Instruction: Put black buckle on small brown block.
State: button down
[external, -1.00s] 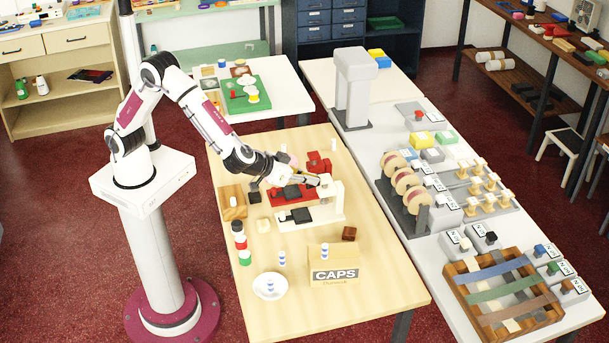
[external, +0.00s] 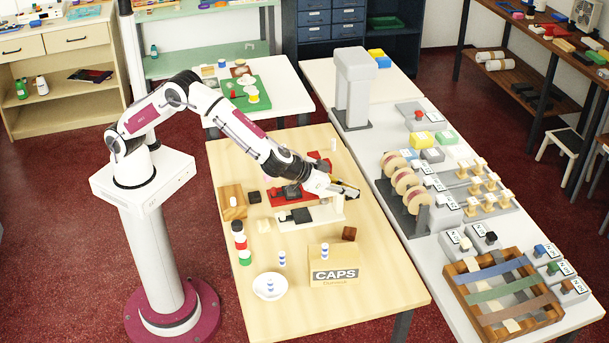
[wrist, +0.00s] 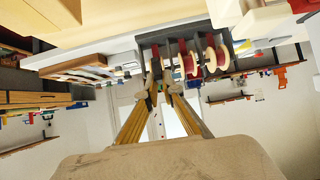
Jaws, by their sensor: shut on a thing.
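My gripper (external: 346,191) is at the right side of the wooden table, raised above the end of the white machine. It is shut on a small dark thing that appears to be the black buckle (wrist: 154,88); the fingertips hide most of it. In the wrist view my gripper (wrist: 158,90) shows its two long fingers coming together at this thing. The small brown block (external: 349,233) is a dark brown cube on the table, below my gripper in the external view. Nothing is seen on top of it.
A CAPS box (external: 333,267) stands just in front of the brown block. The white machine (external: 320,213) and a red one (external: 283,196) lie left of it. A small black block (external: 254,197) sits farther left. A spool rack (external: 408,199) stands on the grey counter to the right.

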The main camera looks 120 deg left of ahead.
aim_at(348, 198)
jog(key=shift+f, duration=1.75)
jog(key=shift+f, duration=3.1)
jog(key=shift+f, duration=1.9)
jog(key=shift+f, duration=0.1)
jog(key=c, duration=2.2)
grip_release()
jog(key=shift+c, duration=0.2)
jog(key=shift+o, duration=0.3)
